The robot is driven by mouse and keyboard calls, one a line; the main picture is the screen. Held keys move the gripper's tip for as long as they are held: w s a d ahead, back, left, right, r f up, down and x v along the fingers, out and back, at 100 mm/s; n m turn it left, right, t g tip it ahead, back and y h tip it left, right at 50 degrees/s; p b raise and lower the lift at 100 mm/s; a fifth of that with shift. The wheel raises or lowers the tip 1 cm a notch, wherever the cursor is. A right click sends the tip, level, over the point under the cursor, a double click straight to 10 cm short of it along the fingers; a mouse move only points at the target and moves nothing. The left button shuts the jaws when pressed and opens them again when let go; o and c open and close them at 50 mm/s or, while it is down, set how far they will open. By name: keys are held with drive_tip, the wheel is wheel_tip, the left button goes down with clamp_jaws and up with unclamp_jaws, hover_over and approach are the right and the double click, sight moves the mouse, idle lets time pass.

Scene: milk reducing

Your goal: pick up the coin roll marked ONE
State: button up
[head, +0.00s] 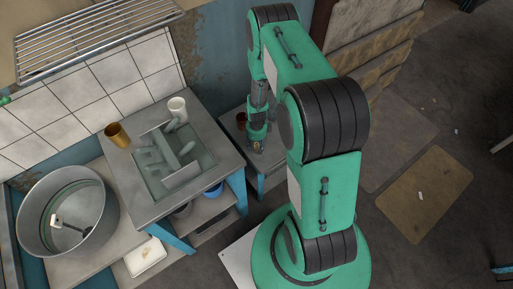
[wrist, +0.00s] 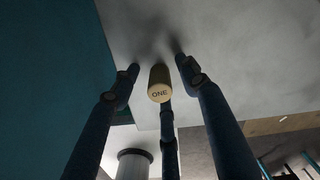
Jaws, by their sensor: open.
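The coin roll (wrist: 159,84) is a tan cylinder with the word ONE on its near end, in the middle of the wrist view. My gripper (wrist: 157,65) is open, with dark fingers to the left and right of the roll and another finger below it. Gaps show between the roll and the side fingers. I cannot tell whether the lower finger touches it. In the head view my gripper (head: 257,138) is low over the small grey table right of the workbench, and the roll cannot be made out clearly there.
A brown cup (head: 241,121) stands on the small table, left of my gripper. The workbench (head: 211,110) beside it carries a brass cup (head: 117,135), a white cup (head: 177,107) and a sunken tray of grey parts. A large metal tub (head: 107,215) stands at left.

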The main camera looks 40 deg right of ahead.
sight(257, 143)
idle(0.5)
clamp_jaws()
drive_tip(key=shift+r, duration=0.2)
drive_tip(key=shift+w+r+p, duration=0.1)
drive_tip(key=shift+r+p, duration=0.25)
drive_tip(key=shift+r, duration=0.25)
wheel_tip(257, 143, up, 2)
drive_tip(key=shift+r+p, duration=0.2)
drive_tip(key=shift+p, duration=0.25)
drive_tip(key=s+a+r+p, duration=0.1)
drive_tip(key=s+a, duration=0.4)
drive_tip(key=s, duration=1)
drive_tip(key=shift+a+p, duration=0.3)
drive_tip(key=shift+p, duration=0.55)
